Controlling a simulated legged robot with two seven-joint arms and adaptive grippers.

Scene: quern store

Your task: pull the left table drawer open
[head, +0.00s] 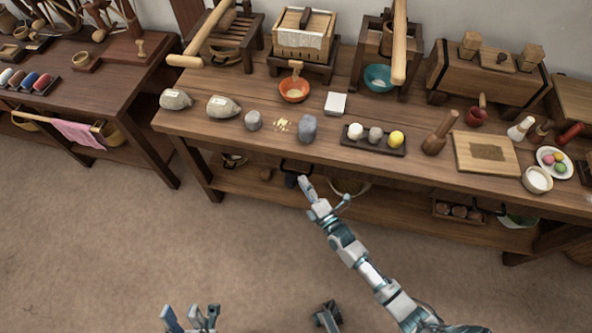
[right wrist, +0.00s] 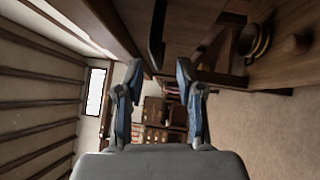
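The long wooden table (head: 240,133) has a dark bar handle (head: 284,162) under its front edge, left of the middle; this is the left drawer's handle. The drawer front is mostly hidden under the tabletop and looks shut. My right gripper (head: 305,186) is just in front of and below the handle. In the right wrist view, my right gripper (right wrist: 159,78) is open, fingers apart, with the dark handle (right wrist: 157,36) beyond the fingertips, roughly between them and apart from them. My left gripper (head: 192,316) is low in the head view, open and empty, far from the table.
The tabletop holds stones, an orange bowl (head: 294,89), a dark tray (head: 373,138) and a board (head: 485,153). A lower shelf (head: 390,208) runs beneath. The floor in front is clear.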

